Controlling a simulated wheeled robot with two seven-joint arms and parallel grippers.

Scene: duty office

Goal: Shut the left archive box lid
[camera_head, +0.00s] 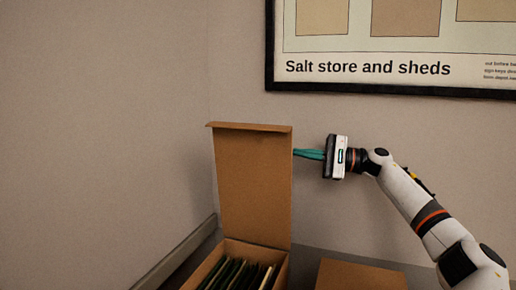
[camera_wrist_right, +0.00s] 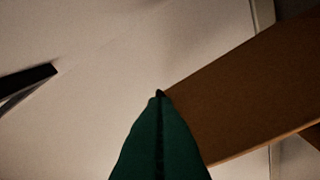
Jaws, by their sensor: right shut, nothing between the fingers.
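The left archive box (camera_head: 273,282) is brown cardboard and stands open at the bottom centre of the head view, with dark files inside. Its lid (camera_head: 254,185) stands upright, with a short flap along its top edge. My right gripper (camera_head: 296,152) is shut and empty, its green fingers pointing left at the lid's right edge near the top. In the right wrist view the green fingertips (camera_wrist_right: 159,95) are together beside the brown lid (camera_wrist_right: 250,90). I cannot tell whether they touch it. My left gripper is not in view.
A second brown box (camera_head: 360,275) with a flat top stands to the right of the open box. A wall stands close behind, with a framed poster (camera_head: 390,92) above. A grey ledge (camera_head: 180,255) runs along the left. The space left of the lid is free.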

